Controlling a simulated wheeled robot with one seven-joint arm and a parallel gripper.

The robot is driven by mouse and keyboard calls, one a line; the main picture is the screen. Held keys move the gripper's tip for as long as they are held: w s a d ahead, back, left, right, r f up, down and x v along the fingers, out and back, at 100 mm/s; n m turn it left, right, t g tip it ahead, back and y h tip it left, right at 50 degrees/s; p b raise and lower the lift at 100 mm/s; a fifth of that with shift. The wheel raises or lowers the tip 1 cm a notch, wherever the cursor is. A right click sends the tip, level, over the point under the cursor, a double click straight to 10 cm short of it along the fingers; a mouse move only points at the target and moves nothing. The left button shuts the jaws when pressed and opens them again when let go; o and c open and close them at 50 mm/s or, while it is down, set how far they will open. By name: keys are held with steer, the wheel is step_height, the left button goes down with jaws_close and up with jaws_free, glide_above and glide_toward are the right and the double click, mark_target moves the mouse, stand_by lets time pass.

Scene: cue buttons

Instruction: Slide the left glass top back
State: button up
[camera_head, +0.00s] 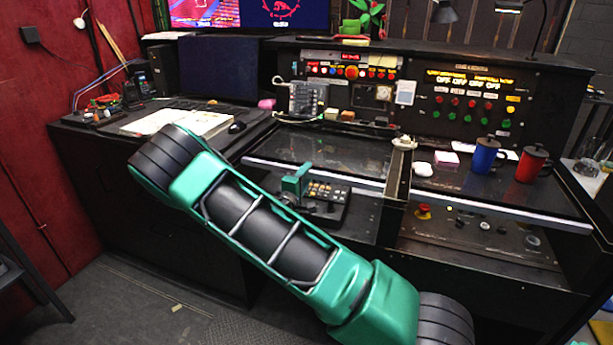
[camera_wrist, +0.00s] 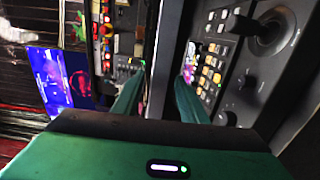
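The left glass top (camera_head: 325,150) is a dark, reflective pane with a pale front edge, in the middle of the console in the head view. The compartment in front of and below that edge is open and shows a black keypad panel (camera_head: 328,193). My teal gripper (camera_head: 303,171) is at the glass's front edge, above the keypad panel. In the wrist view its two fingers (camera_wrist: 162,76) stand apart, with a dark strip between them. I cannot tell whether they touch the glass. The wrist view also shows the lit keys and a joystick (camera_wrist: 268,35) at right.
The right glass top (camera_head: 480,190) covers a button compartment and bears a blue mug (camera_head: 484,157) and a red mug (camera_head: 531,164). A small pale object (camera_head: 404,143) sits by the divider between the tops. Button panels (camera_head: 350,72) rise behind. An open book (camera_head: 178,122) lies at left.

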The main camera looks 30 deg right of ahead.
steer(key=shift+w+d, duration=0.45)
steer(key=shift+d, duration=0.15)
steer(key=shift+c, duration=0.6)
jaws_close()
steer(key=shift+w, duration=0.1)
